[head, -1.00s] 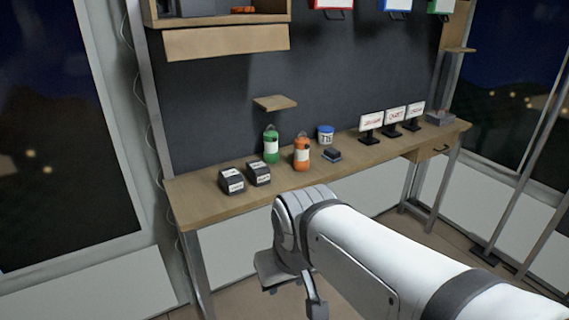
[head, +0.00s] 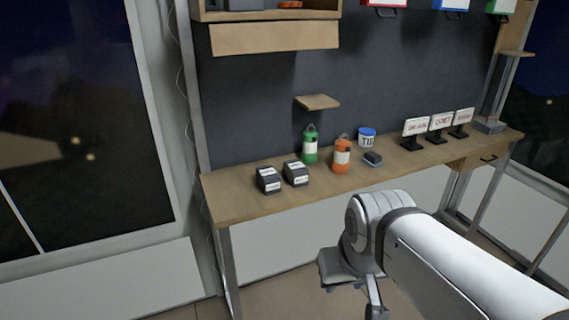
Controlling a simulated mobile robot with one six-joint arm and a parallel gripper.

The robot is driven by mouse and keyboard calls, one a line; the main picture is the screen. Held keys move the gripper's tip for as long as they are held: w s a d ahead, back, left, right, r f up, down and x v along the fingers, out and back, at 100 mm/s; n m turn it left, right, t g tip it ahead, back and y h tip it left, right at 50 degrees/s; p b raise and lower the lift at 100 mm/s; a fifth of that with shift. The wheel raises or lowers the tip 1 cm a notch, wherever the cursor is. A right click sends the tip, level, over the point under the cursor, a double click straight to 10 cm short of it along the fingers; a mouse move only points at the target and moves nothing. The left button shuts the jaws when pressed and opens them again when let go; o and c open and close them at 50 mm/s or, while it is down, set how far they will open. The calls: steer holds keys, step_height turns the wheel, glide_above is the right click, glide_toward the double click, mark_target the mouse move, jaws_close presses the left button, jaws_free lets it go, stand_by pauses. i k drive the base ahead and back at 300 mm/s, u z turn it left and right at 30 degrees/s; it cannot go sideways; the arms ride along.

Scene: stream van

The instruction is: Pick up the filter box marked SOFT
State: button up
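Two small dark boxes with white labels stand side by side at the left of the wooden bench: a left box (head: 269,180) and a right box (head: 296,173). Their label print is too small to read, so I cannot tell which is marked SOFT. My gripper (head: 352,296) hangs low in front of the bench, below the bench top and to the right of both boxes, apart from them. Its fingers are partly seen, and nothing shows between them.
On the bench (head: 235,203) stand a green bottle (head: 310,150), an orange bottle (head: 342,157), a white-and-blue tub (head: 367,139), a dark block (head: 372,159) and several sign cards (head: 441,122). A small shelf (head: 317,102) juts out above the bottles. The bench's left front is clear.

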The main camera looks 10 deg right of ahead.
mark_target(296, 173)
steer(key=i, duration=1.6)
steer(key=z, duration=0.05)
